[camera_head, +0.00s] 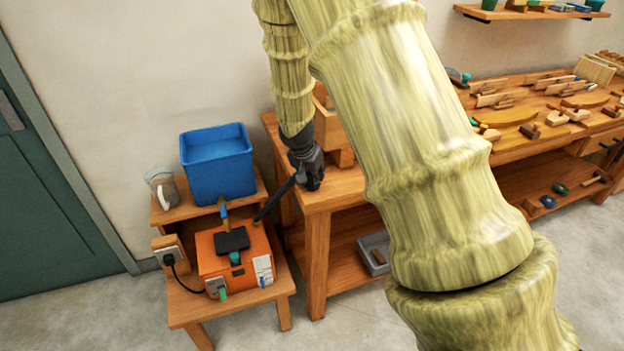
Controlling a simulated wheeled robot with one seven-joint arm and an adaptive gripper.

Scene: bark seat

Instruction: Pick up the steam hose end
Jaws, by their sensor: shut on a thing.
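The steam hose end (274,202) is a dark, slim piece slanting down and left from my gripper (302,179). My gripper is shut on it, in front of the left corner of the wooden workbench (323,200). The hose's lower end is by the back right of the orange steam unit (237,262), which has a black part and a green knob on top. Whether it joins the unit there is too small to tell. The fingertips are dark and partly blend with the hose, so the exact grip is hard to see.
A blue tub (217,168) and a clear jug (162,188) stand on the small stand's (190,309) upper shelf. A plug socket with a black cord (175,272) is left of the unit. A grey bin (374,250) is under the workbench. My arm hides much of the middle.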

